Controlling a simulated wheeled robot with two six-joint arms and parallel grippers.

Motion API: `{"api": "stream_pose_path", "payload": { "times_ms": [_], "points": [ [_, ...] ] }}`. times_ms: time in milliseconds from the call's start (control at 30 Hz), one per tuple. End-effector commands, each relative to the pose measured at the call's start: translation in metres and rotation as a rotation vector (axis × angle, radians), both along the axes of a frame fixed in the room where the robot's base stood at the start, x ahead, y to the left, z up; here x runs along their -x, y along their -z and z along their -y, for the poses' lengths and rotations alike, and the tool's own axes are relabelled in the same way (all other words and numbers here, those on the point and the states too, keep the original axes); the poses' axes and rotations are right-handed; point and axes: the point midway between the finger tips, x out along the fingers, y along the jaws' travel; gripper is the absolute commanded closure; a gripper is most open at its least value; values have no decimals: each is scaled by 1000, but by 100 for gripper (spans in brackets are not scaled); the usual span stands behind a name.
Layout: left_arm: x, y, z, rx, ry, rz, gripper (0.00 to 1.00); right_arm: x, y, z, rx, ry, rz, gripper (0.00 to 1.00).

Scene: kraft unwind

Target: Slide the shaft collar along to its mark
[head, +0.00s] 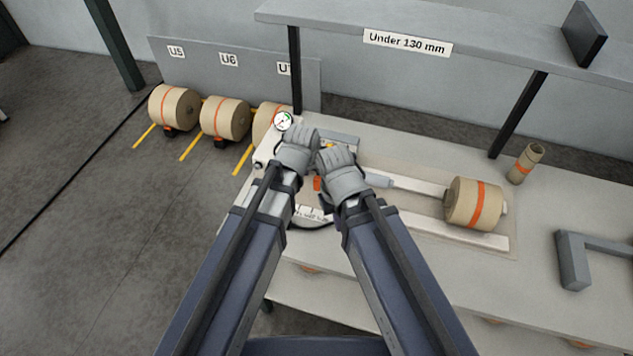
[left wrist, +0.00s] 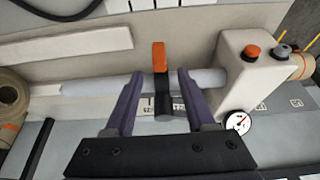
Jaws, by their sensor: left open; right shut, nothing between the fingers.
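The shaft (left wrist: 95,86) is a pale grey bar running across the left wrist view into a cream housing (left wrist: 240,70). The shaft collar (left wrist: 163,105) is a dark band on it with an orange lever (left wrist: 160,58) standing up. My left gripper (left wrist: 160,80) is open, one purple finger on each side of the collar, with visible gaps. In the head view my left gripper (head: 300,145) is beside my right gripper (head: 336,165), which is shut and empty. The two hands hide most of the collar there. I cannot make out the mark on the shaft.
A gauge (head: 282,121) stands by the housing. A kraft roll (head: 474,204) sits at the shaft's right end, with a small roll (head: 526,163) behind it. A shelf (head: 480,55) overhangs the back. A grey bracket (head: 580,258) lies at the right.

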Motion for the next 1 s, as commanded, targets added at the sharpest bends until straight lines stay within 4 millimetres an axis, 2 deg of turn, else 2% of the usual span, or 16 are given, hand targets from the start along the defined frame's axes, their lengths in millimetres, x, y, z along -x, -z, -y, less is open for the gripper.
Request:
{"api": "stream_pose_path", "payload": {
  "times_ms": [33, 300, 700, 1000],
  "points": [
    [-4, 13, 1, 0, 0, 0, 45, 0, 13, 0, 0, 0, 0, 100],
    [-16, 43, 5, 0, 0, -1, 45, 0, 43, 0, 0, 0, 0, 100],
    [-18, 46, 6, 0, 0, -1, 46, 0, 46, 0, 0, 0, 0, 100],
    [-18, 46, 6, 0, 0, -1, 80, 0, 46, 0, 0, 0, 0, 100]
  ]
}}
